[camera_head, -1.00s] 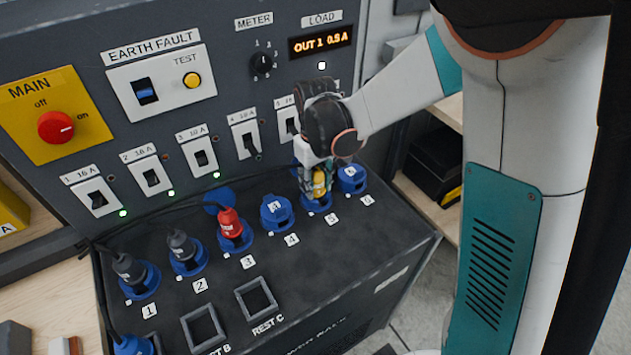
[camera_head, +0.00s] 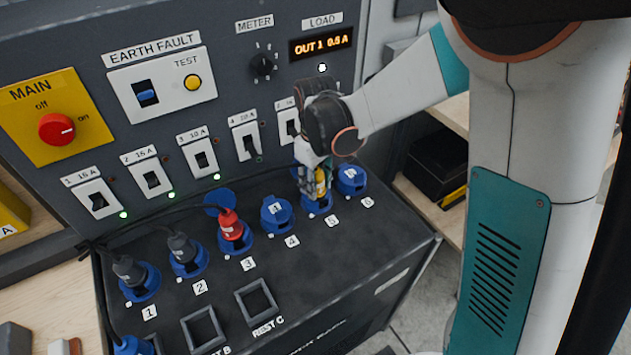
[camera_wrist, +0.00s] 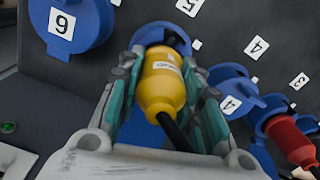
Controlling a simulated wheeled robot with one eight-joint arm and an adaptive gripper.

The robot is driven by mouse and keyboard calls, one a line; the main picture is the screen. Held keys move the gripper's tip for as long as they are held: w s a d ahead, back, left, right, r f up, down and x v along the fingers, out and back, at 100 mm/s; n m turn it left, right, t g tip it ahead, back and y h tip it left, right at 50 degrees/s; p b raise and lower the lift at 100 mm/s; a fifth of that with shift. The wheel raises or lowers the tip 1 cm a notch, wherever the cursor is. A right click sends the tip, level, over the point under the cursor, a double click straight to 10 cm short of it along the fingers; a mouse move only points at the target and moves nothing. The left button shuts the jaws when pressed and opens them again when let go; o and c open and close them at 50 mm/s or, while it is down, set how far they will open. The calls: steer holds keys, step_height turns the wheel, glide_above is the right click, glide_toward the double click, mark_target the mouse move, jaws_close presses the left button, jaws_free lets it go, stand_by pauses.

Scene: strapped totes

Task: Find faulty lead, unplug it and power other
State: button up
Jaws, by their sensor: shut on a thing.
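My gripper (camera_head: 314,182) is shut on a yellow plug (camera_head: 321,184) at socket 5 (camera_head: 318,207). In the wrist view the yellow plug (camera_wrist: 160,82) sits between my teal-padded fingers, its nose in the blue socket and a black cable leaving its back. A red plug (camera_head: 231,223) is in socket 3, and grey plugs are in socket 1 (camera_head: 128,270) and socket 2 (camera_head: 182,247). Sockets 4 (camera_head: 277,214) and 6 (camera_head: 351,179) have blue lids closed. Green lamps glow by breakers 1, 2 and 3. The load display (camera_head: 320,44) reads OUT 1 with about 0.5 A.
The panel holds a red MAIN knob (camera_head: 57,129), an earth fault switch (camera_head: 147,94) with a yellow TEST button (camera_head: 193,83), a meter dial (camera_head: 263,66) and a row of breakers. Empty square rests (camera_head: 257,299) are in front. Breaker 5 is partly behind my arm.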

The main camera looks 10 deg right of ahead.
mark_target(316, 169)
steer(key=shift+r+p, duration=1.95)
steer(key=shift+r, duration=1.15)
